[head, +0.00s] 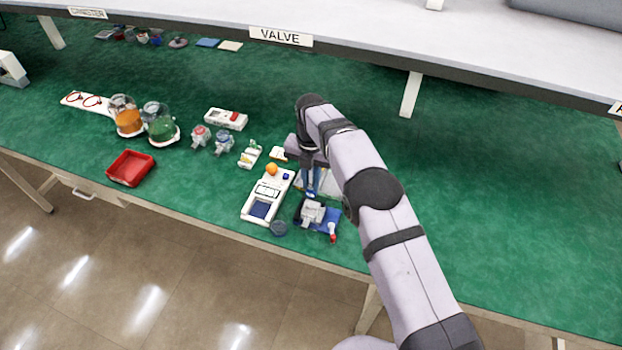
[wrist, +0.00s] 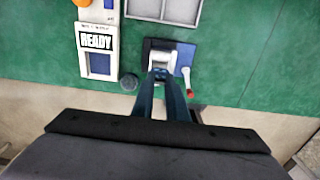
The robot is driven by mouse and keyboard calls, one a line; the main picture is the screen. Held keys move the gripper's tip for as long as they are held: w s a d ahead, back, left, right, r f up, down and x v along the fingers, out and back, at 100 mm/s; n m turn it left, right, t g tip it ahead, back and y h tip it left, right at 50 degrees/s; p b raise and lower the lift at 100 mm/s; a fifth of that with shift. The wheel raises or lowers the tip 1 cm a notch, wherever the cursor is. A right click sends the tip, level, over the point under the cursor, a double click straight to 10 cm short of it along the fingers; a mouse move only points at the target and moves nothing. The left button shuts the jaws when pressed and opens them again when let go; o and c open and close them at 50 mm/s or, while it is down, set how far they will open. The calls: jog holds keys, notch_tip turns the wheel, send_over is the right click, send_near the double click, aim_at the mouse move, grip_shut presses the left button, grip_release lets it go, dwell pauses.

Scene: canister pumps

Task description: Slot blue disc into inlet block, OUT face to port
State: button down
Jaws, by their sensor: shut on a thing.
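The inlet block (head: 313,213) is a small pale grey block on a blue base near the table's front edge. It also shows in the wrist view (wrist: 160,58). My gripper (head: 311,192) points down just above and behind the block in the head view. In the wrist view its blue fingers (wrist: 161,77) are close together at the block. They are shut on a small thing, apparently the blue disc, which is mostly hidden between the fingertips. I cannot see which way its OUT face points. I cannot tell whether the disc touches the block's slot.
A red-tipped lever (wrist: 188,82) stands right of the block. A white tester (head: 254,209) reading READY is to the left, with a dark round piece (head: 279,228) by its front corner. A grey tray (wrist: 165,10) lies behind. A red bin (head: 131,168) is farther left. The right is clear.

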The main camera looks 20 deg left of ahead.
aim_at(311, 197)
jog(key=shift+f+b, duration=1.1)
jog(key=shift+f, duration=1.05)
jog(key=shift+f+b, duration=1.85)
jog(key=shift+f, duration=0.65)
dwell(0.3)
jog(key=c, duration=1.7)
grip_release()
jog(key=shift+o, duration=0.2)
jog(key=shift+r, duration=0.1)
jog(key=shift+r+b, duration=1.1)
jog(key=shift+r, duration=2.55)
